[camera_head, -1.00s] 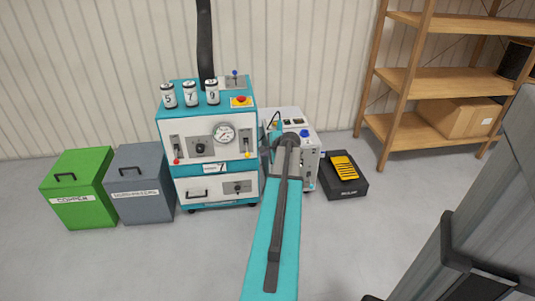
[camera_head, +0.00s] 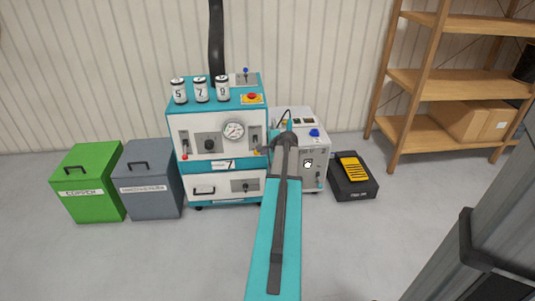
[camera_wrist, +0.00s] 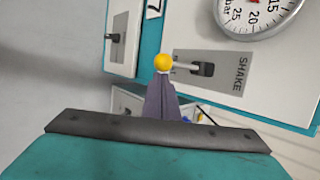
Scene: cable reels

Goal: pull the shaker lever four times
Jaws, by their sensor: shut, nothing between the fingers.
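The shaker lever (camera_wrist: 184,66) is a short light rod with a yellow ball knob (camera_wrist: 163,62), sticking out of a grey plate marked SHAKE (camera_wrist: 235,72) on the white machine front. My gripper (camera_wrist: 161,82) is shut and empty. Its tips overlap the lower edge of the knob in the wrist view; I cannot tell whether they touch it. In the head view the yellow knob (camera_head: 257,152) shows low on the right of the teal and white machine (camera_head: 210,128), just left of the dark end of my arm, which partly hides that side.
A pressure gauge (camera_head: 233,131) and a red-knobbed lever (camera_head: 185,155) are on the same front. A white cabinet (camera_head: 312,165) stands right of the machine, beside a black pedal box (camera_head: 353,175). Green (camera_head: 88,185) and grey bins (camera_head: 150,180) stand left. Floor in front is clear.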

